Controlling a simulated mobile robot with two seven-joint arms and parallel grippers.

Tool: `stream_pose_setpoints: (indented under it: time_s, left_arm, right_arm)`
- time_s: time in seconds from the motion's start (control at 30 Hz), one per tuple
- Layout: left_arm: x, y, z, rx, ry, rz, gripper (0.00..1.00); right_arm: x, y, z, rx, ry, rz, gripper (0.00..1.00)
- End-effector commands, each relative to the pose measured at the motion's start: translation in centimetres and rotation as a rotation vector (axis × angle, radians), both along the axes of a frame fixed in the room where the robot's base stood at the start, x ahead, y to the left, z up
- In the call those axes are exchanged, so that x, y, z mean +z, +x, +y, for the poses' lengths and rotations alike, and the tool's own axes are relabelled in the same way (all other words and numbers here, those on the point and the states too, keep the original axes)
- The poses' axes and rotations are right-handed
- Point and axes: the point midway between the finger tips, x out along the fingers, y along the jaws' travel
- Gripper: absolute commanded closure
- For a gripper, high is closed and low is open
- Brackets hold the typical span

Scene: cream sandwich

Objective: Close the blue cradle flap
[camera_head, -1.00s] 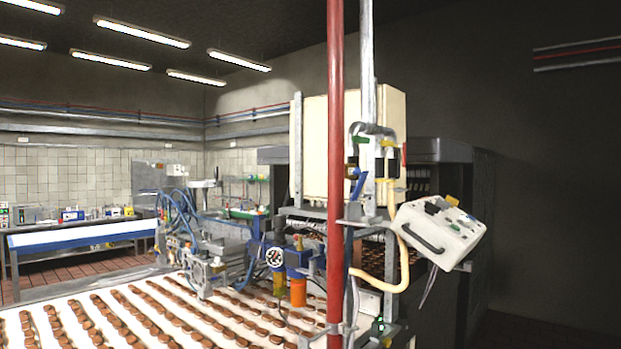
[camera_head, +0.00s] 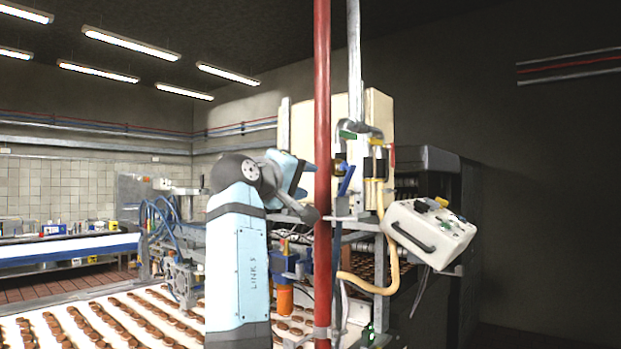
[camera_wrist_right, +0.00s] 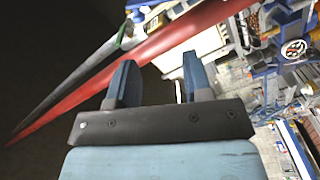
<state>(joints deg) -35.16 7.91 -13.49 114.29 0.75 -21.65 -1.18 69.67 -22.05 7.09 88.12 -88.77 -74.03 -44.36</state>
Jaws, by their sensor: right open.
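The blue flap (camera_head: 346,180) shows in the head view as a small tilted strip on the bracket just right of the red pole. It slants up to the right. My right gripper (camera_head: 303,178) is left of the red pole, at about the flap's height, with fingers pointing right towards the pole. It does not touch the flap. In the right wrist view the right gripper (camera_wrist_right: 159,62) is open, with nothing between its two blue fingers. A small blue piece shows near the top edge there, but I cannot tell whether it is the flap. My left gripper is not in view.
The red pole (camera_head: 322,120) stands between my right gripper and the flap. It also crosses the wrist view (camera_wrist_right: 150,48). A white control box (camera_head: 430,233) and yellow hose (camera_head: 392,265) are to the right. A conveyor (camera_head: 95,325) with rows of biscuits lies at lower left.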

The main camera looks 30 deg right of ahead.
Motion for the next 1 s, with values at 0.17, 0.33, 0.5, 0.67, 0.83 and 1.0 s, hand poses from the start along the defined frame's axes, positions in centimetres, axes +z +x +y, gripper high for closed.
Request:
stream_pose_setpoints:
  time_s: [0.17, 0.33, 0.5, 0.67, 0.83, 1.0]
  left_arm:
    - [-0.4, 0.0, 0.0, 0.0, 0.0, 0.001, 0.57]
    - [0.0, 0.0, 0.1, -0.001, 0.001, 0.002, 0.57]
    - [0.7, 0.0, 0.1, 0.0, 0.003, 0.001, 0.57]
    - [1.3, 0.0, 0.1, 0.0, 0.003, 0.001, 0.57]
    - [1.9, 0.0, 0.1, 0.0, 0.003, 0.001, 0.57]
    - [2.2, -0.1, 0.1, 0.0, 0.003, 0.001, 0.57]
  right_arm:
    - [3.1, -1.9, 0.3, -0.047, 0.009, -0.003, 0.54]
    - [3.5, -1.6, -1.0, -0.052, 0.009, -0.002, 0.54]
    - [3.6, -0.3, -4.0, -0.052, 0.009, -0.002, 0.54]
    - [3.6, 1.1, -7.3, -0.05, 0.008, -0.002, 0.54]
    - [3.5, 2.2, -10.1, -0.049, 0.008, -0.003, 0.54]
    - [3.4, 3.0, -11.8, -0.048, 0.008, -0.004, 0.54]
